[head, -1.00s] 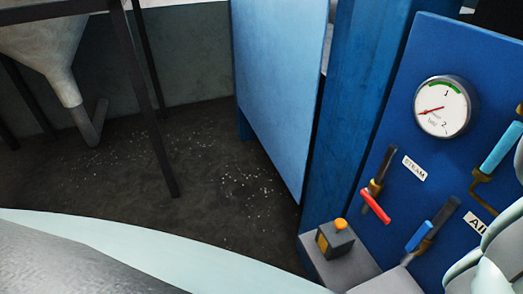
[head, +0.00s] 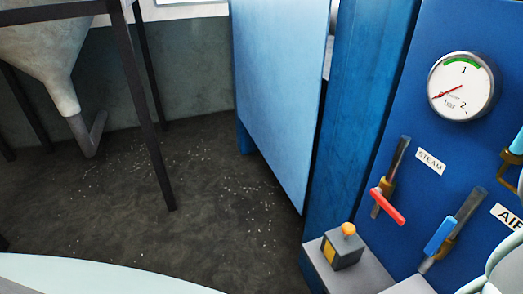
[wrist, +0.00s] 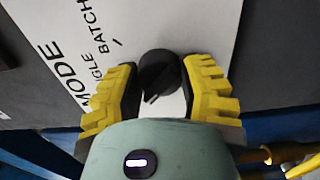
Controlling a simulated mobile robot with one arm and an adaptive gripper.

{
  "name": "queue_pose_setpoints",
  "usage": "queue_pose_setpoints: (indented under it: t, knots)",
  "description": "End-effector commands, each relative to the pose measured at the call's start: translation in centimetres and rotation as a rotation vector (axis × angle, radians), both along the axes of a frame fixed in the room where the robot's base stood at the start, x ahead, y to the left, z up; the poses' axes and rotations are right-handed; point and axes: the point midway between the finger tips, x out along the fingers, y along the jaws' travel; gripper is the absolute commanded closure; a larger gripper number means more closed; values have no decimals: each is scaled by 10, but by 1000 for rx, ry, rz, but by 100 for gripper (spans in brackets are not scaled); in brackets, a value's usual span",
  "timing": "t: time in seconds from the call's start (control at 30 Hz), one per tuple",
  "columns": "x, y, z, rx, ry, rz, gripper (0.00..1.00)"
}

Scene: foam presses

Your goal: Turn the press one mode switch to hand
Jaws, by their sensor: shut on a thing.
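In the wrist view, the mode switch is a black rotary knob (wrist: 156,66) on a white plate (wrist: 205,25) marked "MODE", with the words "BATCH" and a partly cut-off "GLE". My gripper (wrist: 163,78) has its yellow-padded fingers on either side of the knob, shut on it. The knob's pointer slants towards the lower left of the picture. The "HAND" mark cannot be made out. The head view shows neither the switch nor my gripper.
In the head view, a blue panel (head: 400,110) carries a gauge (head: 464,86), a red-handled steam valve (head: 388,206) and a blue-handled air valve (head: 440,236). A small box with an orange button (head: 343,251) sits below. A hopper (head: 50,65) stands at the left.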

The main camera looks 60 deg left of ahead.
Motion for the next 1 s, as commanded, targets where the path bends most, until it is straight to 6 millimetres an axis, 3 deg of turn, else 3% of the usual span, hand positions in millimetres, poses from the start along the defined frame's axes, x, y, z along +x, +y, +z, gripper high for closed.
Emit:
queue_pose_setpoints:
  t: [0.33,0.37,0.4,0.67,1.0]
  knots:
    - [-1,-2,-1,-4,4,-9,95]
    - [-1,-2,-1,-4,4,-9,56]
    - [-1,-2,-1,-4,4,-9,52]
    - [-1,-1,0,-3,2,-5,25]
    - [-3,-1,0,-2,1,-4,24]
